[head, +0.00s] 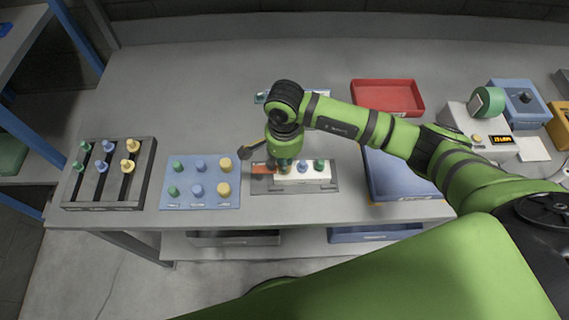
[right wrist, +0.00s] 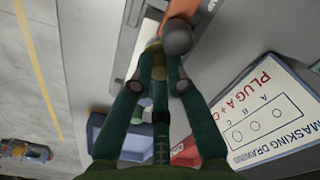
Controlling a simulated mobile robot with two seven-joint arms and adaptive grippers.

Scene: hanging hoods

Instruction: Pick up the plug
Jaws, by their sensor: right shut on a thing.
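My right gripper (head: 284,164) reaches down over a grey fixture (head: 262,187) that holds a white block. In the right wrist view its fingertips (right wrist: 160,74) are closed together on a small yellowish plug (right wrist: 153,47), mostly hidden by the fingers. I cannot tell whether the plug still touches the block. A blue plug (head: 302,166) and a green plug (head: 319,165) stand upright in the block, just right of the gripper. My left gripper is not in view.
A dark-knobbed lever (head: 245,153) stands close left of the gripper; its knob (right wrist: 177,37) looks near the fingertips. Left are a blue board (head: 211,175) and a grey slotted rack (head: 71,190), both with several coloured plugs. A red tray (head: 388,83) lies behind; a blue tray (head: 405,185) sits right.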

